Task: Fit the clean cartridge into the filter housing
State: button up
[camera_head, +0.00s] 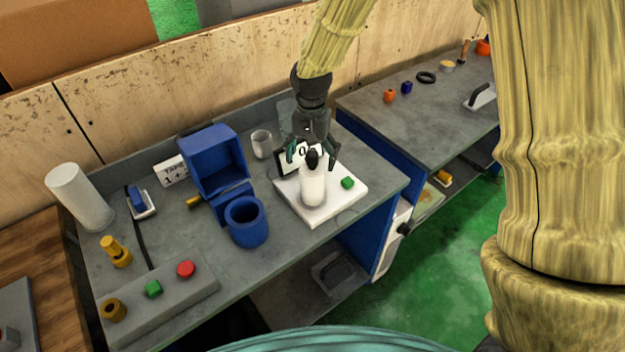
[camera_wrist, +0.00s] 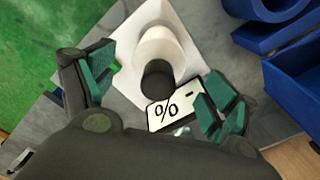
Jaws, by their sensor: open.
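The clean cartridge (camera_head: 312,187) is a white cylinder with a black top knob, standing upright on a white square plate (camera_head: 341,203). My gripper (camera_head: 313,156) is above it with its fingers apart, around or just above the black knob. In the wrist view the cartridge (camera_wrist: 162,50) and its dark knob (camera_wrist: 157,80) lie between the open teal fingertips (camera_wrist: 155,88), with visible gaps. The likely filter housing is a blue open cup (camera_head: 247,222) to the left of the plate, below a blue box (camera_head: 214,158).
A grey cup (camera_head: 261,144) stands behind. To the left are a white cylinder (camera_head: 79,197), a yellow part (camera_head: 116,251) and a grey button panel (camera_head: 165,296). A second bench (camera_head: 430,110) is at right.

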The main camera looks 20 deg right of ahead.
aim_at(312, 169)
jog(key=shift+f+p, duration=1.15)
jog(key=shift+f, duration=1.2)
jog(key=shift+s+d, duration=0.1)
jog(key=c, duration=1.7)
